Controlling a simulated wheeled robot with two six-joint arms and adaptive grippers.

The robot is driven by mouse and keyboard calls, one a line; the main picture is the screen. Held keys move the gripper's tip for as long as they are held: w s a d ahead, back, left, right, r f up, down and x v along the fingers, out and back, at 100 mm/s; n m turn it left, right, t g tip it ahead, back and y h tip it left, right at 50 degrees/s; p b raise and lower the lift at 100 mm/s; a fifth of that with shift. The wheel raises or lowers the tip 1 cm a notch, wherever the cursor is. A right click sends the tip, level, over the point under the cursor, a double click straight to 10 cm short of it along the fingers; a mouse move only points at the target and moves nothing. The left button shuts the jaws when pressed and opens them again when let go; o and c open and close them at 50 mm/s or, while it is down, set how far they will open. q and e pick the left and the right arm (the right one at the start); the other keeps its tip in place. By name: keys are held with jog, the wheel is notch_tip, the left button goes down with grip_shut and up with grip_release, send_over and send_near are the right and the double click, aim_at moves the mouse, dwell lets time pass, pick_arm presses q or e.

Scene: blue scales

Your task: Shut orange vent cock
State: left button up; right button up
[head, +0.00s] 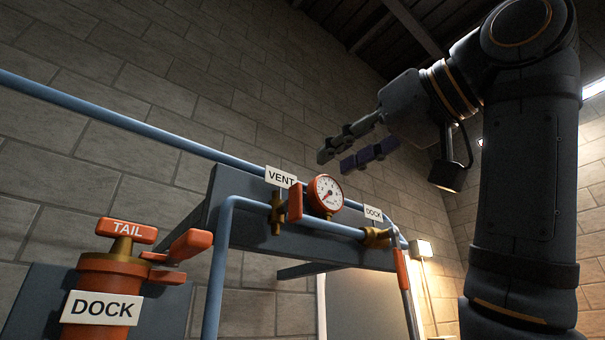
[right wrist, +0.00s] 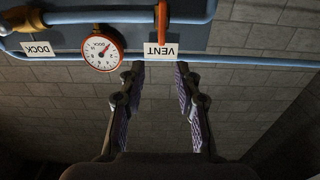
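The orange vent cock (head: 295,203) sits on a brass body on the blue pipe, beside the white VENT label (head: 280,177). Its lever stands roughly upright in the head view, across the pipe. It also shows in the right wrist view (right wrist: 161,22), where the picture is upside down, beyond the fingertips. My right gripper (head: 338,160) is above and to the right of the cock in the head view. Its fingers are apart and empty, and they show apart in the right wrist view (right wrist: 158,72) too. My left gripper is out of view.
A pressure gauge (head: 326,194) stands close beside the cock. A brass DOCK valve (head: 376,237) with an orange lever lies to the right. At front left is an orange cylinder (head: 105,285) with a TAIL handle (head: 127,230). A blue pipe (head: 120,125) runs along the wall.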

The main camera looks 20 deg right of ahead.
aim_at(300, 183)
jog(key=p+x, duration=0.7)
jog(key=x, duration=0.3)
jog(key=shift+a+r, duration=0.1)
jog(key=shift+a, duration=0.05)
jog(key=shift+w+p, duration=0.3)
jog(key=shift+p, duration=0.85)
jog(key=shift+a+f+p, duration=0.1)
jog(key=shift+f+p, duration=0.2)
jog(key=shift+p, duration=0.05)
jog(key=shift+w+a, duration=0.1)
jog(key=shift+w, duration=0.05)
jog(key=shift+w+f, duration=0.1)
jog(key=shift+c, duration=0.5)
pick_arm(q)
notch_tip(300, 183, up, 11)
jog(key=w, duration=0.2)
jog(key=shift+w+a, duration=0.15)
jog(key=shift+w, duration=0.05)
pick_arm(e)
grip_shut()
